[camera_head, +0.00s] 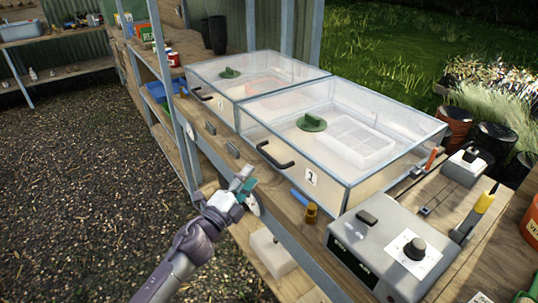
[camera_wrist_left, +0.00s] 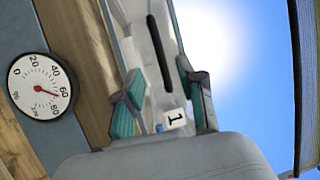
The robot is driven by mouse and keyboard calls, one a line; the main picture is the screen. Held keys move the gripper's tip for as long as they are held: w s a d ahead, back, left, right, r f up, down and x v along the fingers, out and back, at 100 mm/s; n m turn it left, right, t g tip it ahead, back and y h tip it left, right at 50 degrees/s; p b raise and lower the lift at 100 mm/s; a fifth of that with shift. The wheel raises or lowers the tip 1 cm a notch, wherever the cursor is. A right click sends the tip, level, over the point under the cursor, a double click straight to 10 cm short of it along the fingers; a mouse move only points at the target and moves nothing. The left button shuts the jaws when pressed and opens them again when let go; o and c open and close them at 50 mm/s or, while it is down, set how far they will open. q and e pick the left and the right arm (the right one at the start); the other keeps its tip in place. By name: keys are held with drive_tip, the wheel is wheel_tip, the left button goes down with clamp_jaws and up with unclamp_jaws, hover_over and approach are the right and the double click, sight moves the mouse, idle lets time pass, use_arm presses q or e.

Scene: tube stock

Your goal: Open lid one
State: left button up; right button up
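Lid one is the clear, grey-framed lid (camera_head: 375,110) of the nearer case, which has a white "1" label (camera_head: 312,178) on its front. The lid lies down shut on the case. A black bar handle (camera_head: 276,157) is at its front edge; it also shows in the wrist view (camera_wrist_left: 158,52), beyond and between my fingers. My left gripper (camera_head: 248,182) is open and empty, in front of the case and a little below the handle, apart from it. In the wrist view, my left gripper's teal-padded fingers (camera_wrist_left: 160,95) are spread. My right gripper is not in view.
A second clear-lidded case (camera_head: 215,82) adjoins at the far left. A grey control box (camera_head: 390,250) with a black knob stands at the near right. A small amber bottle (camera_head: 311,213) stands on the bench's front edge. A round dial (camera_wrist_left: 40,87) shows in the wrist view.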

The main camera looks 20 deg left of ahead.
sight(267, 153)
use_arm(q)
drive_tip(key=x, duration=0.9)
drive_tip(key=shift+w+d, duration=0.1)
drive_tip(key=shift+w, duration=0.25)
drive_tip(key=shift+c, duration=0.2)
clamp_jaws()
